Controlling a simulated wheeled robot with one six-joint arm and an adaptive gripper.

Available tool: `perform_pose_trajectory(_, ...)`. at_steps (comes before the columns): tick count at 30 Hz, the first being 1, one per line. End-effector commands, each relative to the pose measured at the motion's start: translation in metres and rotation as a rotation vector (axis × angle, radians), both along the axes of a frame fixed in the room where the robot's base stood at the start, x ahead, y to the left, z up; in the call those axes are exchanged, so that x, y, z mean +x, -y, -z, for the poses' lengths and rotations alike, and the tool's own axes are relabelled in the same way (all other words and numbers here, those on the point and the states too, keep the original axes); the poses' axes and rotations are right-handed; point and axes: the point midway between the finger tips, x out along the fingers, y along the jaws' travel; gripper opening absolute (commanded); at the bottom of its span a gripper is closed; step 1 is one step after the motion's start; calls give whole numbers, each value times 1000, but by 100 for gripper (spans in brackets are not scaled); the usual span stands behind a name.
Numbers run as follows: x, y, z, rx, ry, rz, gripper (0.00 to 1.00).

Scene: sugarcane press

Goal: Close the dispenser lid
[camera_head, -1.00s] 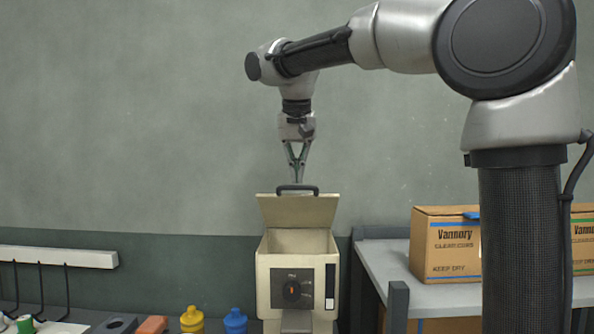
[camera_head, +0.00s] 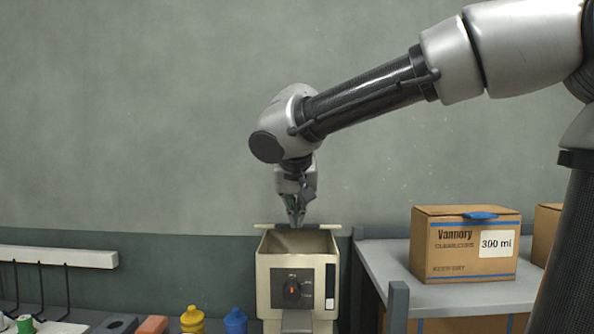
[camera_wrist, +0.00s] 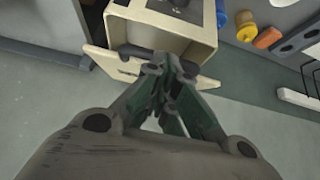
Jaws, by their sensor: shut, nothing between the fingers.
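The dispenser (camera_head: 263,285) is a cream box with a dark dial panel on its front, and its top is open. Its lid (camera_head: 325,226) shows nearly edge-on as a thin strip at the back rim, tipped back. In the wrist view the lid (camera_wrist: 108,66) slants beyond the rim, with a dark handle (camera_wrist: 140,53) partly hidden by the fingers. My gripper (camera_head: 294,224) is shut and empty, pointing down at the lid by the back rim; it also shows in the wrist view (camera_wrist: 168,66). I cannot tell whether the fingertips touch the lid.
A cardboard box (camera_head: 450,250) stands on the grey shelf (camera_head: 380,265) at right. A yellow bottle (camera_head: 192,320), a blue bottle (camera_head: 235,321) and an orange item (camera_head: 152,325) stand left of the dispenser. The wall (camera_head: 130,120) is behind.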

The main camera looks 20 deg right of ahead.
Motion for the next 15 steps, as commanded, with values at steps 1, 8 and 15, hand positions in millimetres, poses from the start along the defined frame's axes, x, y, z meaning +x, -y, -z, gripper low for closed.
perform_pose_trajectory(1,-4,-1,9,-2,-2,-2,0)
perform_pose_trajectory(8,-15,-4,44,-1,-3,0,0)
perform_pose_trajectory(15,-18,-6,63,0,-2,1,0)
